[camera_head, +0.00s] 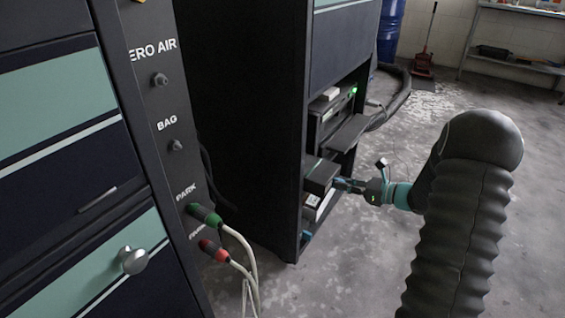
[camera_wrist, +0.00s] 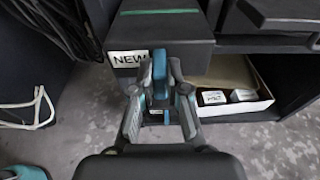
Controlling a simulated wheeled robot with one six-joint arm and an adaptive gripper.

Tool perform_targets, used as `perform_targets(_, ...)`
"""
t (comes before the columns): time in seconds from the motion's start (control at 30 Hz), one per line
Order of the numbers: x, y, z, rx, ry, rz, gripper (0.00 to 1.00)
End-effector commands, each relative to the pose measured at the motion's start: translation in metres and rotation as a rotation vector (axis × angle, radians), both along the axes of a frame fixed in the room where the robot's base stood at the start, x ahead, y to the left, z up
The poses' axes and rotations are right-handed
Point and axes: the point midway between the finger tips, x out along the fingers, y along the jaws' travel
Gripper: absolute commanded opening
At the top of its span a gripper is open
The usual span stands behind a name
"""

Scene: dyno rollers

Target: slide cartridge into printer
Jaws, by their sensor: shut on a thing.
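The cartridge (camera_wrist: 195,48) is a dark box with a white NEW label and a green stripe on top. In the wrist view my gripper (camera_wrist: 160,85) is shut on a blue tab at its near end. In the head view the cartridge (camera_head: 320,177) sits at the open front of the dark cabinet, with my gripper (camera_head: 347,184) at its right end. The printer (camera_head: 332,110), with a green light and an out-jutting tray, is on the shelf above. The cartridge's far end is hidden, so I cannot tell whether it touches anything.
A shallow box (camera_wrist: 250,90) with small labelled packs lies beside the cartridge. A dark panel with green (camera_head: 205,215) and red (camera_head: 213,250) cable plugs stands at the left. A blue drum (camera_head: 390,30) and a thick hose are behind.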

Motion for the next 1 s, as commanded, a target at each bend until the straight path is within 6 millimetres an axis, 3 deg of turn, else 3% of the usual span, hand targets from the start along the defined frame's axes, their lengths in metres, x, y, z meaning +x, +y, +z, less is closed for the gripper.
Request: perform_targets(1.0,-0.035,-0.049,0.001,0.0,-0.002,-0.002,0.0)
